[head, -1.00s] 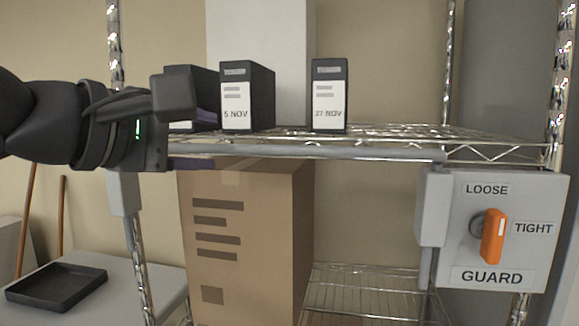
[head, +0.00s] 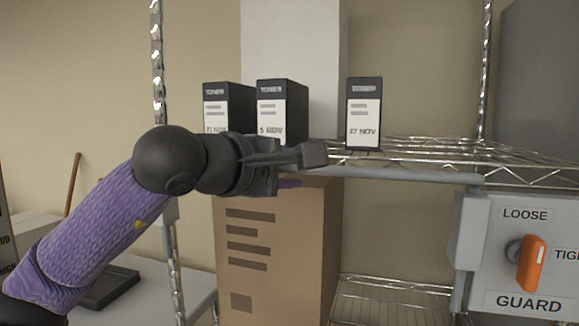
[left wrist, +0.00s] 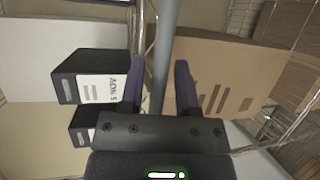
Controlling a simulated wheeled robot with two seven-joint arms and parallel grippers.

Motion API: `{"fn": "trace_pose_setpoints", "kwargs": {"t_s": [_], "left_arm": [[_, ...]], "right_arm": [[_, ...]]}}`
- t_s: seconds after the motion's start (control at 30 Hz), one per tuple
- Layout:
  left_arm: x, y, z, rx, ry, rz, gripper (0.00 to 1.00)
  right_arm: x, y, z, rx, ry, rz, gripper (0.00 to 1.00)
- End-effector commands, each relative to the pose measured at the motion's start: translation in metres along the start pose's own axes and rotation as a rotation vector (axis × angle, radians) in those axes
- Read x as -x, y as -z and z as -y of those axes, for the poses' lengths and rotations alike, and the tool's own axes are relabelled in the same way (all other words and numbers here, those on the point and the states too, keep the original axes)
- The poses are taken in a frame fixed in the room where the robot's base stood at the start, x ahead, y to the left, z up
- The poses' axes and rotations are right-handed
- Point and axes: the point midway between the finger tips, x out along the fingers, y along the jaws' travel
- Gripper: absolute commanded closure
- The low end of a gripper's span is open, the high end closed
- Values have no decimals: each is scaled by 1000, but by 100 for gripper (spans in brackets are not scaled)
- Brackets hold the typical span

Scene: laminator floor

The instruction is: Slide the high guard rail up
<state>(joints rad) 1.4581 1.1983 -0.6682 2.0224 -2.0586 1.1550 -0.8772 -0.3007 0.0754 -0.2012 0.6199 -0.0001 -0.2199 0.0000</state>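The guard rail (head: 400,174) is a grey round bar along the shelf's front edge, running to the grey guard box (head: 490,250) at the right. My left gripper (head: 302,170) is at the rail, one finger above and one below it. In the left wrist view the rail (left wrist: 166,50) passes between the two purple-padded fingers of my open left gripper (left wrist: 160,85), nearer the left finger, with gaps showing. The orange knob (head: 532,263) on the box stands upright, its long side towards LOOSE. My right gripper is not in view.
Three toner boxes, marked 21 NOV (head: 228,108), 5 NOV (head: 283,112) and 27 NOV (head: 364,113), stand on the wire shelf (head: 440,150) behind the rail. A cardboard box (head: 275,250) stands below. A black tray (head: 110,288) lies at lower left.

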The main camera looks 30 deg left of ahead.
Motion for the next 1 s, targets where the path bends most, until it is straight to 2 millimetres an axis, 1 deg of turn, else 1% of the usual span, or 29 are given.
{"fn": "trace_pose_setpoints", "kwargs": {"t_s": [0.03, 0.07, 0.1, 0.17, 1.0], "left_arm": [[0, 0, 0, 0, 0, 0, 72], [0, 0, 0, 0, 0, 0, 78], [0, 0, 0, 0, 0, 0, 87], [0, 0, 0, 0, 0, 0, 100], [0, 0, 0, 0, 2, 0, 100]], "right_arm": [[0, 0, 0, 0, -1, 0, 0], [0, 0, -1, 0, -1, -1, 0], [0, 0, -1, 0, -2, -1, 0], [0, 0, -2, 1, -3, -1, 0], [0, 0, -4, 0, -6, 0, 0]]}}
